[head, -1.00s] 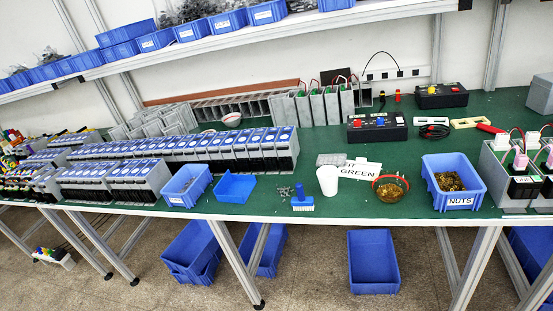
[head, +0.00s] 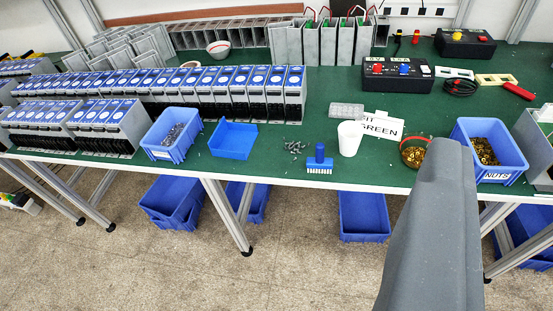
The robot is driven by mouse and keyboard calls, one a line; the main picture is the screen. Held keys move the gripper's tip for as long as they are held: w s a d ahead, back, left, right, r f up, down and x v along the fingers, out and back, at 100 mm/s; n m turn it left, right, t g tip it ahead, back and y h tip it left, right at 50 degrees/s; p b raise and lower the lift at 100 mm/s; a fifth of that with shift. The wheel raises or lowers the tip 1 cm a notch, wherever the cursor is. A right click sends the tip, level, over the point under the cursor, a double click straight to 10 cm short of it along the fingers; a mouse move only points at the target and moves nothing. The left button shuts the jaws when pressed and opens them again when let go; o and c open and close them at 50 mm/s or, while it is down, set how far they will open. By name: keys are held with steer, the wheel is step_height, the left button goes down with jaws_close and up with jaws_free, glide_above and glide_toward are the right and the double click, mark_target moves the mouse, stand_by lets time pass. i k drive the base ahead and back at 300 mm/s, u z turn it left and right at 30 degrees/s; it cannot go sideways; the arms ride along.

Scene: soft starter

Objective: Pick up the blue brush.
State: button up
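The blue brush (head: 320,161) stands near the front edge of the green table, right of the middle of the head view. Its blue handle points up and its white bristles rest on the table. A dark grey part of my arm (head: 440,230) rises from the bottom edge at the right, apart from the brush in the picture. No gripper fingers can be made out. Nothing covers the brush.
Close to the brush are loose screws (head: 295,147), a white cup (head: 349,138), a "GREEN" sign (head: 385,127) and an empty blue tray (head: 232,139). A bowl (head: 414,153) and a nuts bin (head: 487,151) are farther right. Blue bins (head: 364,216) lie under the table.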

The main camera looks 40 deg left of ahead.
mark_target(319, 161)
steer(key=u, duration=0.15)
steer(key=i, duration=1)
steer(key=z, duration=0.05)
